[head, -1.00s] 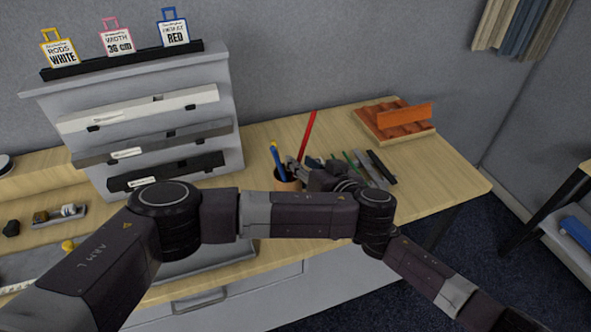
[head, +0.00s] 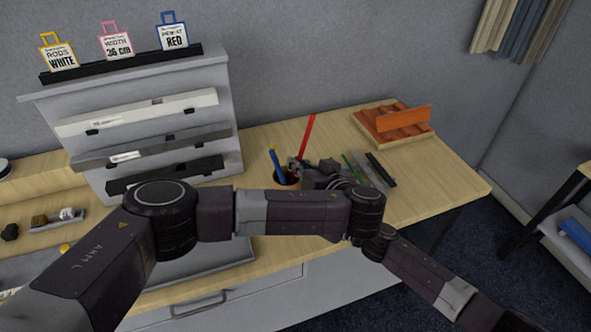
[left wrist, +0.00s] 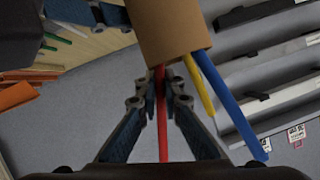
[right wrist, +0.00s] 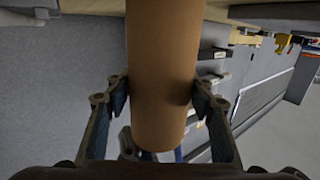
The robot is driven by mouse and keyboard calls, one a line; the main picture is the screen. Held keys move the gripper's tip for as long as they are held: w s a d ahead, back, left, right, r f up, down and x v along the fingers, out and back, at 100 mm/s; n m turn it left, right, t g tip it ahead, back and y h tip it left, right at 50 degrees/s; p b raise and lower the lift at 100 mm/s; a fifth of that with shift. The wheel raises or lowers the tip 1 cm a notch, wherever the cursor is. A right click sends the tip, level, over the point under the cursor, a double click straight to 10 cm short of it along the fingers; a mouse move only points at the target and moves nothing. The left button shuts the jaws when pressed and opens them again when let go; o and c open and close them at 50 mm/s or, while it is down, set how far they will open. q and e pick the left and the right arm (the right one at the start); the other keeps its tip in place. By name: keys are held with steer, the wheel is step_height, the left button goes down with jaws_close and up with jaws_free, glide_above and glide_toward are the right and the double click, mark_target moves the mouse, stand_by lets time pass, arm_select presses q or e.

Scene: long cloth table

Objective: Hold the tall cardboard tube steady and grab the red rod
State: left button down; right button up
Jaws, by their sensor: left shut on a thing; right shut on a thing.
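The brown cardboard tube (head: 285,185) stands among the tools on the table, its lower part hidden by my left arm. The red rod (head: 307,136) leans out of its open end, beside a blue rod (head: 276,162). In the left wrist view my left gripper (left wrist: 161,90) is shut on the red rod (left wrist: 162,125) just outside the rim of the tube (left wrist: 172,30). In the right wrist view my right gripper (right wrist: 159,95) is shut around the tube (right wrist: 160,60), one finger on each side. In the head view my right gripper is mostly hidden.
A yellow rod (left wrist: 200,88) also sticks out of the tube. Several flat strips (head: 378,168) lie right of it. An orange ridged rack (head: 395,122) stands at the back right. A grey stepped stand (head: 215,95) with bars and tags is at left. The table's right end is clear.

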arm_select(q)
step_height(320, 180, up, 10)
steer(key=shift+r, duration=0.1)
arm_select(e)
steer(key=o, duration=1.2)
